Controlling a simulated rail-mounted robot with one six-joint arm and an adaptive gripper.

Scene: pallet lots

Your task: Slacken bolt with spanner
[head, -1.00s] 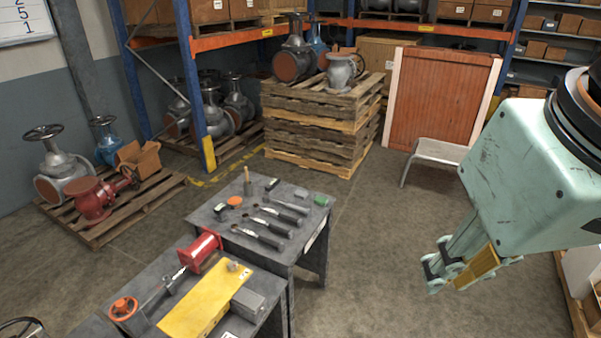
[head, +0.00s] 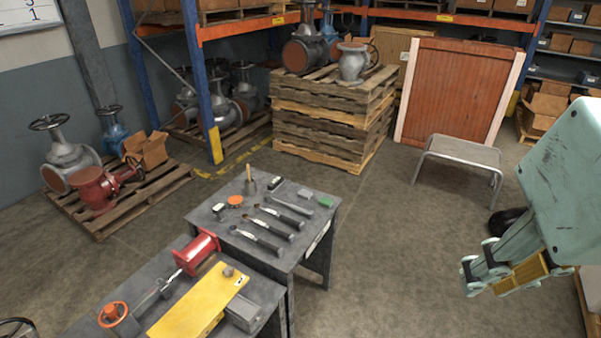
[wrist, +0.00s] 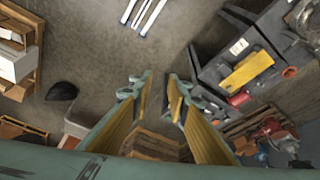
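Several spanner-like tools with dark handles and metal heads lie side by side on the grey tool table (head: 318,228); one is the nearest spanner (head: 256,237). A bolt head (head: 228,271) stands on the yellow plate (head: 196,308) of the nearer bench; which way it is threaded cannot be seen. The yellow plate also shows in the wrist view (wrist: 247,71). My gripper (head: 503,281) hangs in the air to the right of both benches, well apart from the tools. In the wrist view my gripper (wrist: 156,88) has its fingers spread with nothing between them.
A red flanged part (head: 197,251), an orange handwheel (head: 113,313) and a grey block (head: 243,313) sit on the nearer bench. A grey step stool (head: 458,152) and stacked pallets (head: 325,125) stand behind. The floor between tool table and gripper is clear.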

